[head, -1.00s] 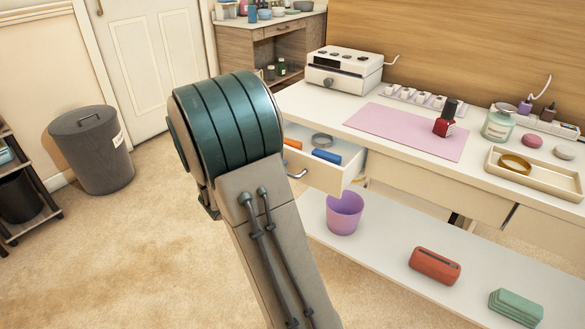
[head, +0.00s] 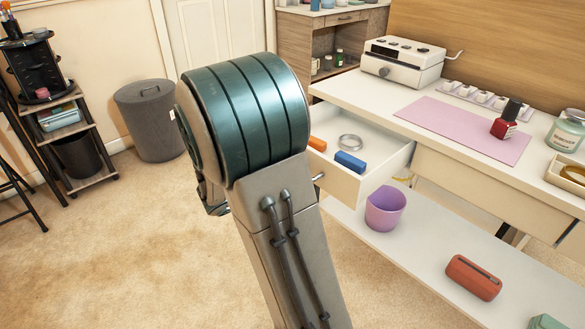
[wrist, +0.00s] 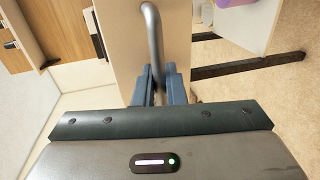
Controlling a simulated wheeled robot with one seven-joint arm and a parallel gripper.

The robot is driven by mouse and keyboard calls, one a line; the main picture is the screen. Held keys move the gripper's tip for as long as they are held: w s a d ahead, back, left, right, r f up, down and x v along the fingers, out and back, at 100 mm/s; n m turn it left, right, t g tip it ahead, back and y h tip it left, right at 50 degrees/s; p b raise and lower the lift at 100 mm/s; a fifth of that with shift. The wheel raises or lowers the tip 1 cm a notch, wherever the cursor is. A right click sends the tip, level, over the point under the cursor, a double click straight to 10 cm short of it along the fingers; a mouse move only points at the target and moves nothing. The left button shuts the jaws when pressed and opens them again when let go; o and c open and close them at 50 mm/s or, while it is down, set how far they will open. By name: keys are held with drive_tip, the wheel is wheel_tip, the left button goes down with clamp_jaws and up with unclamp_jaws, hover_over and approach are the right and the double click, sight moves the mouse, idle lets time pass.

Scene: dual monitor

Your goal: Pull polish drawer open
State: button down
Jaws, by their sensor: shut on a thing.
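The drawer (head: 338,181) under the white desk stands pulled well out. Inside it I see an orange item (head: 317,143), a silver ring-shaped item (head: 350,142) and a blue item (head: 350,162). In the wrist view the drawer front (wrist: 128,40) faces me with its grey bar handle (wrist: 152,35). My gripper (wrist: 159,75) is shut on the lower end of that handle in the wrist view. In the head view my arm hides the gripper and most of the handle; only the handle's right end (head: 319,178) shows.
The desk top (head: 365,92) holds a white machine (head: 402,65), a pink mat (head: 463,130) and a red bottle (head: 506,121). A purple bin (head: 385,209) and a red case (head: 473,277) stand on the low shelf (head: 420,258). Carpet at left is clear before a grey bin (head: 151,120).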

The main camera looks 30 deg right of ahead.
drive_tip(key=c, duration=1.6)
unclamp_jaws()
drive_tip(key=shift+c, duration=0.2)
drive_tip(key=p+v, duration=0.3)
drive_tip(key=v, duration=1)
drive_tip(key=shift+a+p, duration=0.3)
drive_tip(key=shift+a, duration=0.1)
drive_tip(key=shift+r, duration=0.15)
drive_tip(key=s+r+m+g+y+p, duration=0.2)
drive_tip(key=s+r+g+y+p, duration=0.2)
drive_tip(key=s+r+y+p, duration=0.85)
drive_tip(key=a+r+t+y+p, duration=0.1)
drive_tip(key=a+r+t+p, duration=0.1)
drive_tip(key=r+p, duration=0.7)
drive_tip(key=s+a+r+t+y+p, duration=0.1)
drive_tip(key=a+r+p, duration=0.4)
drive_tip(key=r+p, duration=0.5)
drive_tip(key=shift+r+t+y, duration=0.45)
drive_tip(key=shift+r+t, duration=0.05)
drive_tip(key=shift+t, duration=0.2)
